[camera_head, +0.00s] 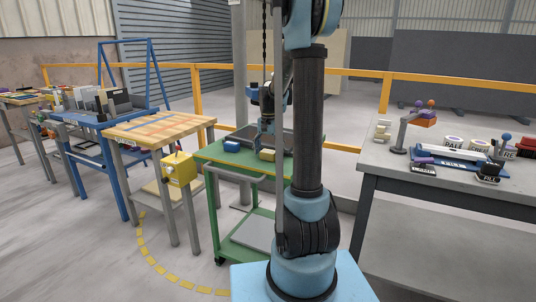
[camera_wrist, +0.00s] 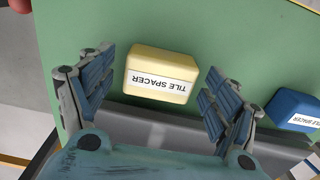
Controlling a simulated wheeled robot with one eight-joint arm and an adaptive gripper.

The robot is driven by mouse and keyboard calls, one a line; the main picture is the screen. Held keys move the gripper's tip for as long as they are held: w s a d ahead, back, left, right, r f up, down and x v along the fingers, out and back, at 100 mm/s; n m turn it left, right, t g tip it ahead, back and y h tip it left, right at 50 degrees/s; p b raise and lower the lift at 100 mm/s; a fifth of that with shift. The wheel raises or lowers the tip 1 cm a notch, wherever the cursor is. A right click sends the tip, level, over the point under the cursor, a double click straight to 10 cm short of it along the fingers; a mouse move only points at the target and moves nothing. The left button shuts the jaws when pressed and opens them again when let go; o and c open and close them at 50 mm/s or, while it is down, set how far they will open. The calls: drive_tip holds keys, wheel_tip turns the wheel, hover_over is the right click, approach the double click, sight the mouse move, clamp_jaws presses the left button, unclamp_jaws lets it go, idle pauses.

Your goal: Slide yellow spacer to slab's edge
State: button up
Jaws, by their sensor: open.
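The yellow tile spacer (camera_head: 267,155) is a small block on the green top of a cart, at its right part in the head view. In the wrist view the yellow spacer (camera_wrist: 161,72) has a white "TILE SPACER" label, upside down. My open gripper (camera_wrist: 155,95) has one finger on each side of it, with visible gaps. In the head view my gripper (camera_head: 266,140) is small, just behind the spacer. A dark grey slab-like piece (camera_head: 243,133) lies behind the spacer; its grey edge (camera_wrist: 150,118) runs below the spacer in the wrist view.
A blue spacer (camera_head: 232,146) sits left of the yellow one; it shows at the right in the wrist view (camera_wrist: 292,110). The green cart top (camera_wrist: 235,35) is bare beyond the yellow spacer in the wrist view. A grey table (camera_head: 455,185) stands at the right.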

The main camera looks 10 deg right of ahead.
drive_tip(key=shift+f, duration=0.15)
drive_tip(key=c, duration=1.2)
drive_tip(key=shift+o, duration=0.2)
drive_tip(key=shift+w, duration=0.15)
drive_tip(key=shift+w+d, duration=0.2)
drive_tip(key=shift+w, duration=0.2)
drive_tip(key=o, duration=1.1)
drive_tip(key=shift+o, duration=0.2)
